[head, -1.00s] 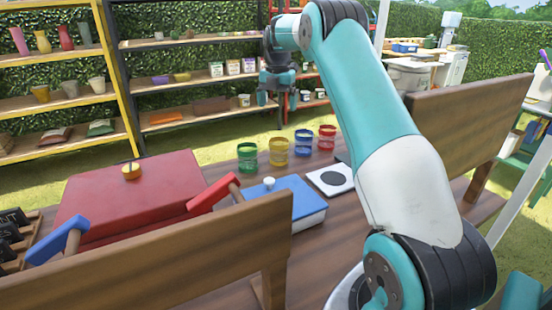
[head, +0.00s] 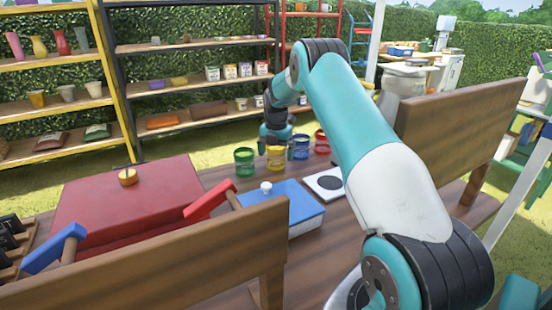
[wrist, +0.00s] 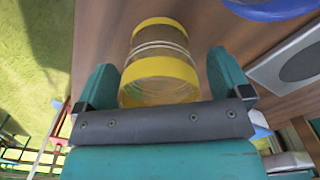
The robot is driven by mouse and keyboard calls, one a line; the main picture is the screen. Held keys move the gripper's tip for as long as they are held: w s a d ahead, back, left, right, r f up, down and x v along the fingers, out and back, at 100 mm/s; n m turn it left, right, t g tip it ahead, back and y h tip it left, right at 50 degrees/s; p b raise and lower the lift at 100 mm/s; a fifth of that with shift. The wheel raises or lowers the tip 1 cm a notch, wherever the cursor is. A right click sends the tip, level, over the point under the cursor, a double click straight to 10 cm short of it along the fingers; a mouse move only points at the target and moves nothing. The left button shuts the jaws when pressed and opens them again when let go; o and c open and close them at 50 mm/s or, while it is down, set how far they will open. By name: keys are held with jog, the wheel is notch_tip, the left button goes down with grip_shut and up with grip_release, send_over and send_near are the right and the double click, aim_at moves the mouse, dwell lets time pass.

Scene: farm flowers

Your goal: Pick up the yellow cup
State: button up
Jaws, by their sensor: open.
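The yellow cup (head: 276,158) is a clear cup with yellow bands, standing on the wooden table in a row with other coloured cups. My gripper (head: 276,136) is low over the row, right at the yellow cup and partly in front of its neighbours. In the wrist view, the yellow cup (wrist: 160,78) shows between the two teal fingers of my gripper (wrist: 162,84). The fingers are open, one on each side, with a visible gap on the right. I cannot tell whether the left finger touches it.
A green cup (head: 244,163) stands left of the yellow one; a blue cup (head: 301,150) and red cup (head: 321,143) stand right. Wooden benches flank the table.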

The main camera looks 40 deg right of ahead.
jog(key=shift+f, duration=0.6)
jog(key=c, duration=1)
jog(key=shift+r, duration=0.1)
